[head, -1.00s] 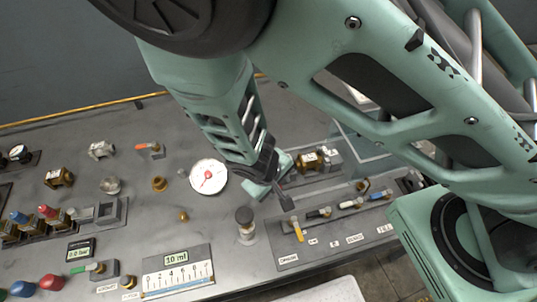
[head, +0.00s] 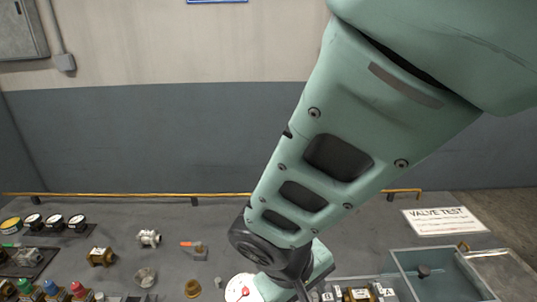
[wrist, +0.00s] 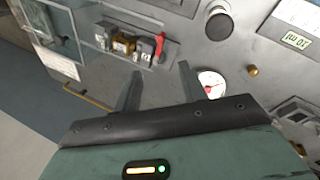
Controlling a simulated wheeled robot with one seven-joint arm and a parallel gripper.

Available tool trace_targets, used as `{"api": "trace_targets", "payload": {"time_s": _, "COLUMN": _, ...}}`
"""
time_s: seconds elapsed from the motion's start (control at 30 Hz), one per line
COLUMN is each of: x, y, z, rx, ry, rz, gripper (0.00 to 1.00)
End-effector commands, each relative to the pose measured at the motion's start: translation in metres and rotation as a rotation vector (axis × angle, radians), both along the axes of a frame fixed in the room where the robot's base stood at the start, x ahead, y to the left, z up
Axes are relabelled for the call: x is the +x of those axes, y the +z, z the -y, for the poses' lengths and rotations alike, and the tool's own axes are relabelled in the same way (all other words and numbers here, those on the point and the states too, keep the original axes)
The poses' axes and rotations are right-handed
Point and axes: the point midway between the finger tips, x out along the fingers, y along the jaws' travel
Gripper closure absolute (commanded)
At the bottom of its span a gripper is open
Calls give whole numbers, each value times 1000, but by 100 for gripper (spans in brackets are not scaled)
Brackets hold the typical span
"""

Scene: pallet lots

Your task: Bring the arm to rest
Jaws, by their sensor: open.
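My arm crosses the right half of the head view and reaches down to the bench (head: 130,222). My gripper (wrist: 158,80) shows in the wrist view with its two dark fingers apart and nothing between them. In the head view its fingers are at or beyond the bottom edge, so the jaws cannot be made out there. A round white gauge with a red needle (head: 241,289) lies beside the gripper in the head view. The gauge also shows in the wrist view (wrist: 212,84), just beside one finger.
Brass and steel fittings (head: 102,257) and several small gauges (head: 55,221) stand on the left of the bench. A yellow rail (head: 130,196) runs along the back edge.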

Motion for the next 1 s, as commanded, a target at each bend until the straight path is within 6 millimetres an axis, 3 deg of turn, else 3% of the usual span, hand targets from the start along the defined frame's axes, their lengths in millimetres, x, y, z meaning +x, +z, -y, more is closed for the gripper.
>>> {"api": "trace_targets", "payload": {"time_s": 0.2, "x": -2, "y": 13, "z": -4, "rx": -1, "ry": -1, "rz": 1, "gripper": 58}}
{"api": "trace_targets", "payload": {"time_s": 0.63, "x": -6, "y": 11, "z": 1, "rx": 21, "ry": -4, "rz": -33, "gripper": 58}}
{"api": "trace_targets", "payload": {"time_s": 1.0, "x": -45, "y": 24, "z": 32, "rx": 238, "ry": 65, "rz": -213, "gripper": 58}}
